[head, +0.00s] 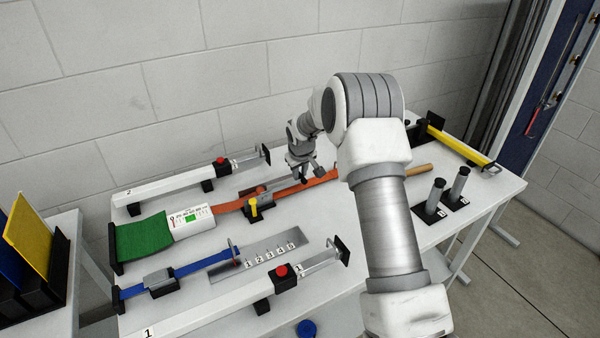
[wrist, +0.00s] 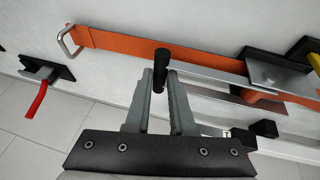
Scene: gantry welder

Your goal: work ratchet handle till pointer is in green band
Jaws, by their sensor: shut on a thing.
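The orange strap (head: 228,207) runs along the bench from a white gauge box (head: 190,222) through a ratchet (head: 256,191) with a yellow lever (head: 253,207). The gauge has a scale with a green patch; its pointer is too small to read surely. My gripper (head: 304,178) is over the strap, right of the ratchet. In the wrist view my gripper (wrist: 161,85) is shut on the black grip (wrist: 161,60) at the end of the ratchet handle, whose metal bars (wrist: 208,75) run right to the ratchet. The strap (wrist: 140,43) ends in a wire loop.
Two white clamp bars (head: 165,188) (head: 215,312) with red knobs lie along the back and front. A blue strap (head: 195,267) and a numbered plate (head: 240,262) lie between. Black posts (head: 437,193) stand at right, past my arm.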

